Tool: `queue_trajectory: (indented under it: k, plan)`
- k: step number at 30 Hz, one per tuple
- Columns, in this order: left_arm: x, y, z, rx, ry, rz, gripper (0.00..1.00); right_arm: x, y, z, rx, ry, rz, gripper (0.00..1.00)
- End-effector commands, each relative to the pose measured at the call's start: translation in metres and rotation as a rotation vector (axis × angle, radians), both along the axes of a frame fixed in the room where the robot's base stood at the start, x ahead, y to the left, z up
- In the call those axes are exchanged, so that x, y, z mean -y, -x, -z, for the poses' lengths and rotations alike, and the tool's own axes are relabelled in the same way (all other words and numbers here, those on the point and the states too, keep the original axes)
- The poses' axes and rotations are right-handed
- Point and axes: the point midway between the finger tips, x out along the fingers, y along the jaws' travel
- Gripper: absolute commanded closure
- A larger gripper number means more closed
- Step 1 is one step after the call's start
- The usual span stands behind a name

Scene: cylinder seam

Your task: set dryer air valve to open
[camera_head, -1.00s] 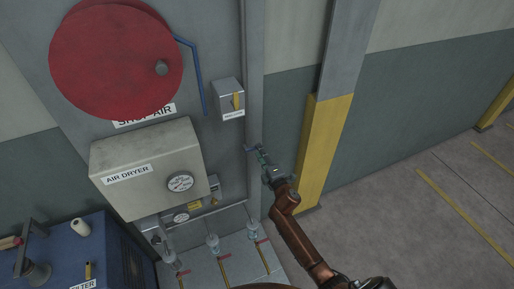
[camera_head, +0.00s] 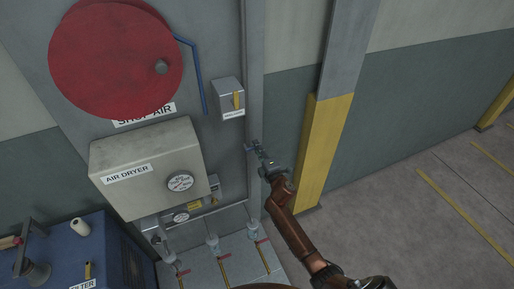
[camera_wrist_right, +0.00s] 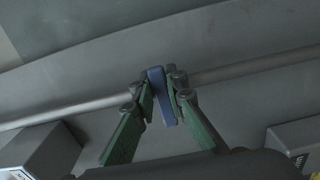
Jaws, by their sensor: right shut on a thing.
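My right gripper (camera_head: 257,150) is at the grey vertical pipe (camera_head: 254,80) on the wall, below and right of a small grey box. In the right wrist view its green fingers (camera_wrist_right: 161,96) are shut on a blue lever (camera_wrist_right: 157,84), one finger on each side. The lever stands across the grey pipe (camera_wrist_right: 75,110) behind it. Its far end and pivot are hard to make out. No label naming the dryer air valve is readable at this lever. My left gripper is not in view.
The air dryer box (camera_head: 150,160) with its gauge (camera_head: 180,182) is to the left. A yellow and grey column (camera_head: 322,150) stands close on the right. Floor is clear beyond it.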

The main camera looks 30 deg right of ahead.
Motion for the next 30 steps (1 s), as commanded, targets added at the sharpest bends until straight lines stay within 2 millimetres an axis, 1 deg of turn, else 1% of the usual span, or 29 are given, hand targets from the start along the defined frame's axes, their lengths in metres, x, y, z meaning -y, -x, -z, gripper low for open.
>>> queue_trajectory:
  k: [20,26,30]
  plan:
    - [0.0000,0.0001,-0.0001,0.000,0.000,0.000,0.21,-0.0001,0.0003,0.0006,-0.001,0.006,0.000,1.00]
    - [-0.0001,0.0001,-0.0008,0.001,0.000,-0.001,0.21,0.0001,0.0003,-0.0021,-0.005,0.060,0.000,1.00]
    - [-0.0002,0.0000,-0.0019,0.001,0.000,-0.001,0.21,-0.0001,0.0004,-0.0061,-0.010,0.142,0.000,1.00]
